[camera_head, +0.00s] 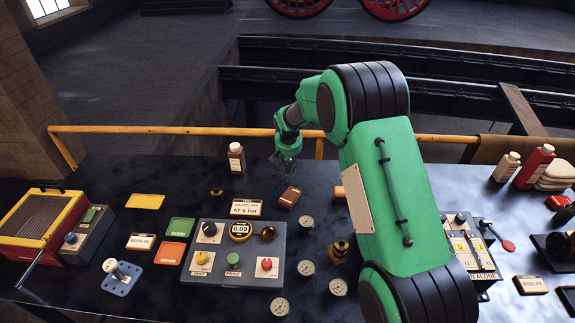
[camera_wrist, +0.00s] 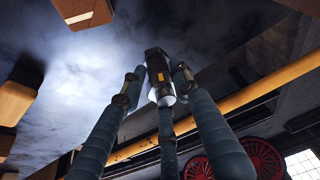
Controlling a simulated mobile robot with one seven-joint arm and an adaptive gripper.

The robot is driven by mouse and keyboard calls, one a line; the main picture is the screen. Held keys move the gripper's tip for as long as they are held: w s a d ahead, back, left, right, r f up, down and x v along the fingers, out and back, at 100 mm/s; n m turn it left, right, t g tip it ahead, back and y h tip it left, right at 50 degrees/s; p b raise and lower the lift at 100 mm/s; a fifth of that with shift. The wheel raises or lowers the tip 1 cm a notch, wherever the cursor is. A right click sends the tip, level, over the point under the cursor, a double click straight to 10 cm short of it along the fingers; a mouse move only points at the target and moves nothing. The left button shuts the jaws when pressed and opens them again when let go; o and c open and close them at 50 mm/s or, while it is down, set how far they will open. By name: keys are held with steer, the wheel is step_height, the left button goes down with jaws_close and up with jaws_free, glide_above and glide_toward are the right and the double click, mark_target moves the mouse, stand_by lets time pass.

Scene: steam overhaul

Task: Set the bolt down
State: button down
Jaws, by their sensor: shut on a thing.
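My gripper (camera_head: 287,163) hangs fingers down over the back part of the dark bench, just right of a brown bottle. In the wrist view its fingers (camera_wrist: 157,84) are drawn together at the tips, shut on the bolt. The bolt is small and mostly hidden by the fingertips, so its outline cannot be told from them. In the head view it cannot be made out at all. My gripper appears to be above the bench top (camera_head: 120,187), with no clear contact.
The brown bottle (camera_head: 236,158) stands close left of my gripper. A brown block (camera_head: 290,197) and the AT 6 bar card (camera_head: 246,208) lie in front. A grey control box (camera_head: 215,268) and several gauges are nearer. A yellow rail (camera_head: 220,131) runs behind. Bare bench shows at back left.

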mark_target(287, 163)
steer(key=shift+w+a+f, duration=0.1)
steer(key=shift+w+a, duration=0.15)
steer(key=shift+w, duration=0.65)
steer(key=shift+w+a, duration=0.2)
steer(key=shift+w, duration=0.65)
steer(key=shift+f+b, duration=0.5)
steer(key=shift+f, duration=1.25)
steer(key=c, duration=1.3)
jaws_free()
steer(key=shift+f, duration=0.2)
steer(key=shift+r, duration=0.1)
